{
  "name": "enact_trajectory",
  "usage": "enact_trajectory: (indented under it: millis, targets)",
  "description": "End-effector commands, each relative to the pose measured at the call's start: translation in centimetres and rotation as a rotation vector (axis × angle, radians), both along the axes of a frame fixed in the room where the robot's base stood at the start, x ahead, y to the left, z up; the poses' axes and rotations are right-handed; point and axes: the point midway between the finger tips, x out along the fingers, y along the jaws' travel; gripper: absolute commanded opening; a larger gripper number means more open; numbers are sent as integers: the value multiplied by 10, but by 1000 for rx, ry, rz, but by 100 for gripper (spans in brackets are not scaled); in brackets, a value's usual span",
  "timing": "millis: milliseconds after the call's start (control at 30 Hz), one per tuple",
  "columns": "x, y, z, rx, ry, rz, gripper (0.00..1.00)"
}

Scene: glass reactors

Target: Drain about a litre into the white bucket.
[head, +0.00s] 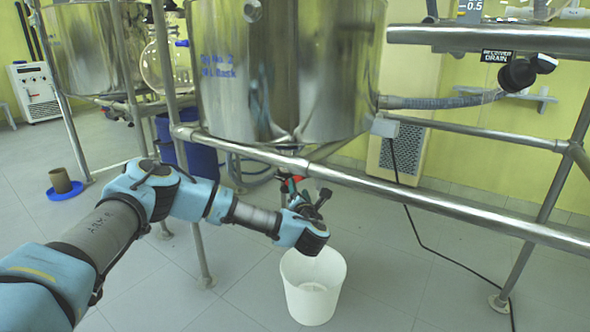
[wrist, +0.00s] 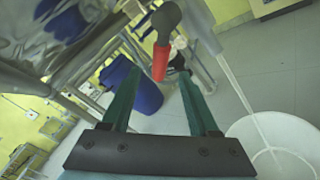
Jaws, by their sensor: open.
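The white bucket (head: 313,287) stands on the floor under the steel reactor vessel (head: 285,70). In the wrist view the bucket (wrist: 280,130) is at the lower right, cut by the edge. A thin pale line (wrist: 240,95) runs from a pale outlet pipe (wrist: 196,20) down into the bucket; it looks like a stream of liquid. A red valve handle (wrist: 160,62) with a dark knob shows between the green fingers of my gripper (wrist: 155,75), which are spread apart. In the head view my gripper (head: 297,196) is under the vessel, above the bucket, and partly hides the valve.
A steel rail (head: 400,195) crosses in front of the vessel. Blue containers (head: 188,145) stand behind at left, and one also shows in the wrist view (wrist: 135,85). A black cable (head: 425,240) lies on the floor at right. A second vessel (head: 90,45) is at left.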

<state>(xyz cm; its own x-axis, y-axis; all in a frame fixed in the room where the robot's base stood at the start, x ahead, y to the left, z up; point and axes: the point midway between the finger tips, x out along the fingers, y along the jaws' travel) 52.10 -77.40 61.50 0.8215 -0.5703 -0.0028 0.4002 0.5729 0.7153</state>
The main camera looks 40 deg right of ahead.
Motion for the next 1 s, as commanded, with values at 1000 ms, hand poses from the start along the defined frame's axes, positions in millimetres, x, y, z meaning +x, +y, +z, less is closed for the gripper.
enact_trajectory:
  millis: [1000]
  targets:
    - [84,-58,0,3,-5,-3,61]
